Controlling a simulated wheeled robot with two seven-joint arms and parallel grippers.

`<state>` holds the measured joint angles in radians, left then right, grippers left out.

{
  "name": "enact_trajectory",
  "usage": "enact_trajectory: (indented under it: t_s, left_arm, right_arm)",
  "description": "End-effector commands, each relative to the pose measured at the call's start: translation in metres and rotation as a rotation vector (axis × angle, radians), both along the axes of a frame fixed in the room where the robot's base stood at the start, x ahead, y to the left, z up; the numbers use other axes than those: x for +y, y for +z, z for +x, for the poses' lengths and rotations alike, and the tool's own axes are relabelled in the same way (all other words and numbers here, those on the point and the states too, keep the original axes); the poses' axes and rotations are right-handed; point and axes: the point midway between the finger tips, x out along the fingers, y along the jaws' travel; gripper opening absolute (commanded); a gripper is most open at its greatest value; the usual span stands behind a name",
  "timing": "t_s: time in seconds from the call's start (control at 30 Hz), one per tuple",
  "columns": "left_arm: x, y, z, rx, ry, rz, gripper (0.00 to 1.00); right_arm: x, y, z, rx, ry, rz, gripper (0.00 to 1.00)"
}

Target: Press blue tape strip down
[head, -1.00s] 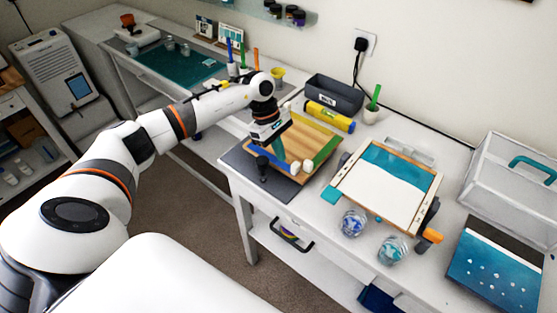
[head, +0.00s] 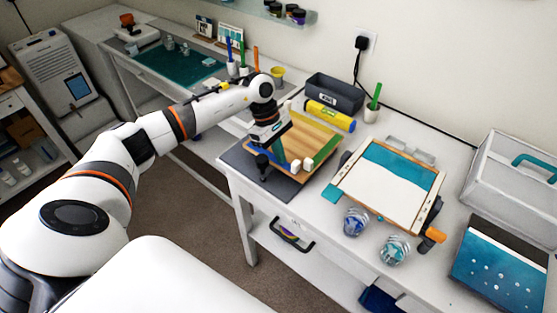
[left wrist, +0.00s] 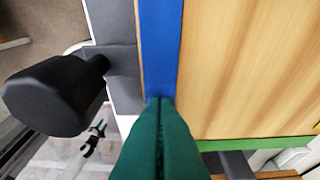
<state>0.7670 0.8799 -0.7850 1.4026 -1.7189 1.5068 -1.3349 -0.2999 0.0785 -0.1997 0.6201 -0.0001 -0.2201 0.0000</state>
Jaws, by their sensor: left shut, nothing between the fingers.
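The wooden board (head: 309,136) lies on a dark grey mat (head: 236,160) at the left end of the white table. The blue tape strip (left wrist: 161,50) runs along one edge of the board and looks flat in the left wrist view. My left gripper (head: 281,166) points down over that edge. Its green fingers (left wrist: 161,103) are shut with nothing between them, and their tips are at the strip. They hide the part of the strip below them, and I cannot tell whether they touch it. My right gripper is not in view.
Green tape (left wrist: 255,143) lines another board edge. A black knob (left wrist: 55,95) stands beside the blue edge. A yellow roll (head: 329,116) and a grey bin (head: 334,94) stand behind the board. A framed teal-and-white panel (head: 395,190) and crumpled-looking cups (head: 355,221) are to the right.

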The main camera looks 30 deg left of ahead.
Motion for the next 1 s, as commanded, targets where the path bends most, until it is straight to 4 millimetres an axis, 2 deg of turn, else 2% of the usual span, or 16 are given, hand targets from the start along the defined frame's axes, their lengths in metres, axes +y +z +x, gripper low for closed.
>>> enact_trajectory:
  t_s: [0.83,1.0]
  left_arm:
    - [-0.014,-0.005,-0.003,0.006,-0.003,-0.002,0.0]
    - [-0.014,0.002,-0.003,0.006,-0.004,-0.002,0.0]
  right_arm:
    - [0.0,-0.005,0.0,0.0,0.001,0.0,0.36]
    - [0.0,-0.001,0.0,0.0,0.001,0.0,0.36]
